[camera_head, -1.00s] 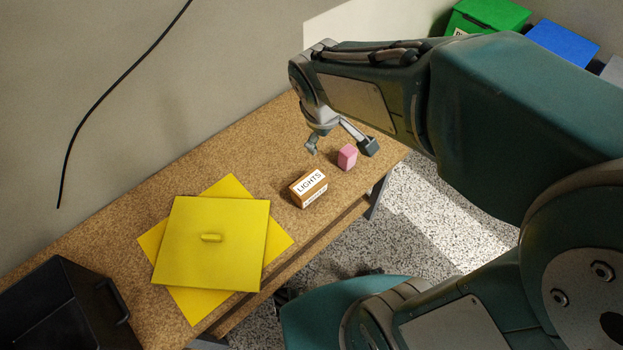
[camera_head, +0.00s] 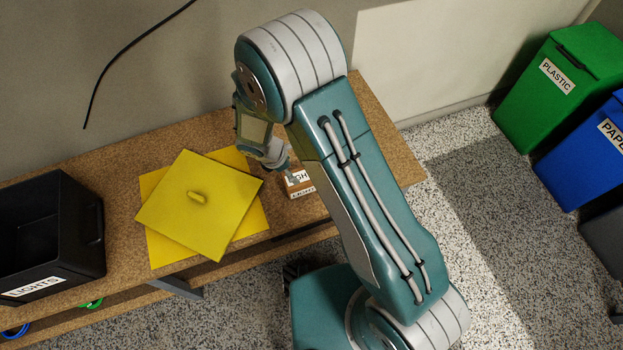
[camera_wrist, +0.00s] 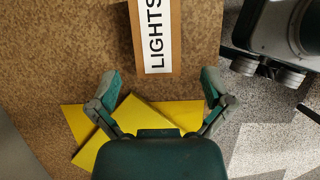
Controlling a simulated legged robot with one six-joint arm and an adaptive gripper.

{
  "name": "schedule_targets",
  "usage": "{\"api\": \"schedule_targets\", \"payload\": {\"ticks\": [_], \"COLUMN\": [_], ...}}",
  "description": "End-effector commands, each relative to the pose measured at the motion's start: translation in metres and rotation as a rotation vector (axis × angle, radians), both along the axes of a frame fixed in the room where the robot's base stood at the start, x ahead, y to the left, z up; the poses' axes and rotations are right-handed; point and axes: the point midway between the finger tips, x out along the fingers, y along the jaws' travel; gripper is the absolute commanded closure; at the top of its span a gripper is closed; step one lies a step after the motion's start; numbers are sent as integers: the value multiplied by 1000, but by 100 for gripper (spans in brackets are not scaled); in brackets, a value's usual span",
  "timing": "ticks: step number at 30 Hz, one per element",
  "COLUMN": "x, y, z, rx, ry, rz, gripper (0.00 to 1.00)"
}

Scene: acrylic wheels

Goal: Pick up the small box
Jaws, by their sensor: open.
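The small box (camera_head: 296,193) is brown with a white "LIGHTS" label and lies on the cork-brown table, partly hidden by my arm in the head view. In the wrist view the box (camera_wrist: 174,70) shows at the top centre, cut off by the upper edge. My gripper (camera_wrist: 161,78) is open and empty, its two fingers spread to either side of the box's near end with gaps on both sides. In the head view my gripper (camera_head: 283,166) is just at the box's upper left, its fingers partly hidden. I cannot tell its height above the table.
A yellow panel with a handle (camera_head: 180,215) lies over a yellow sheet (camera_head: 160,250) left of the box. A black bin labelled "LIGHTS" (camera_head: 85,262) stands at the left. Green (camera_head: 530,110) and blue (camera_head: 570,170) bins stand on the floor at right.

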Motion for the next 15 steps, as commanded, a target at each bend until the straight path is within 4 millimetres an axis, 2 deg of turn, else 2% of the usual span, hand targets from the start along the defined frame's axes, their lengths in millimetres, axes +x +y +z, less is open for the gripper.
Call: {"api": "schedule_targets", "payload": {"ticks": [4,9,15], "x": [0,4,6], "y": [-1,-13,-24], "z": [-16,-41,-56], "rx": [-9,-5,3], "ry": [8,7,5], "rz": [11,10,7], "gripper": [0,0,0]}}
